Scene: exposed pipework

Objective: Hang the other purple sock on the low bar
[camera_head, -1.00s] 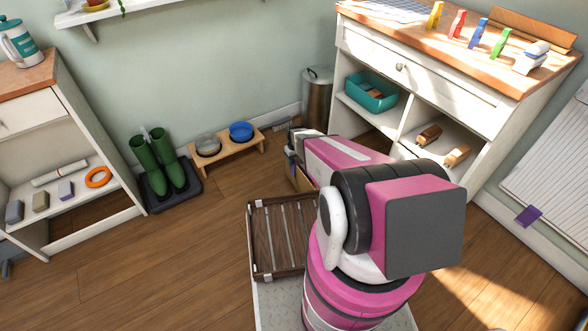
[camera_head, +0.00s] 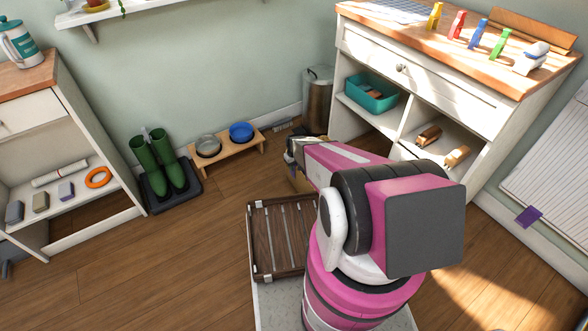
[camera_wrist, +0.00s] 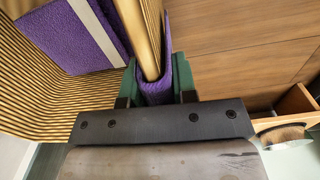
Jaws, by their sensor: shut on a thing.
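In the wrist view, my gripper (camera_wrist: 157,82) has its green fingers closed on a purple sock (camera_wrist: 168,75). The sock is folded around a gold-coloured bar (camera_wrist: 150,40) that runs up the picture between the fingers. Another piece of purple cloth (camera_wrist: 65,35) with a pale band lies to the left against a ribbed gold surface.
A wooden stand (camera_head: 255,148) with two bowls and green boots (camera_head: 170,160) on a dark tray are behind and left of the arm. A slatted wooden tray (camera_head: 280,240) is beside my arm's base. A white cabinet (camera_head: 400,110) stands right; open floor lies left.

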